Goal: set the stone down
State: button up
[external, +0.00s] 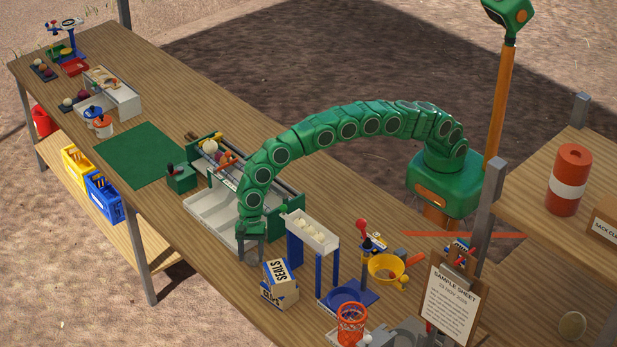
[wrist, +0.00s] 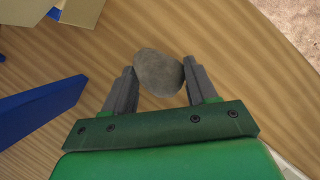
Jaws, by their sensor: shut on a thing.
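The stone (wrist: 158,75) is a grey-brown rounded lump in the wrist view. My gripper (wrist: 159,68) is shut on it, with one grey finger against each side. In the external view my gripper (external: 250,257) points down low over the wooden table (external: 345,247), between the pale tray and the seals box. The stone cannot be made out in that view. Wood grain lies behind the stone in the wrist view; I cannot tell whether the stone touches the table.
The seals box (external: 280,282) and a blue-legged stand (external: 313,235) are close on the right. A pale tray (external: 210,218) lies close on the left, below a green-ended roller rack (external: 285,215). A green mat (external: 146,155) lies further left. A bare strip of table runs along the front edge.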

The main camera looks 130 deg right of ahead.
aim_at(251, 260)
jog(key=shift+f, duration=1.35)
jog(key=shift+f, duration=0.1)
jog(key=o, duration=1.4)
jog(key=v, duration=1.2)
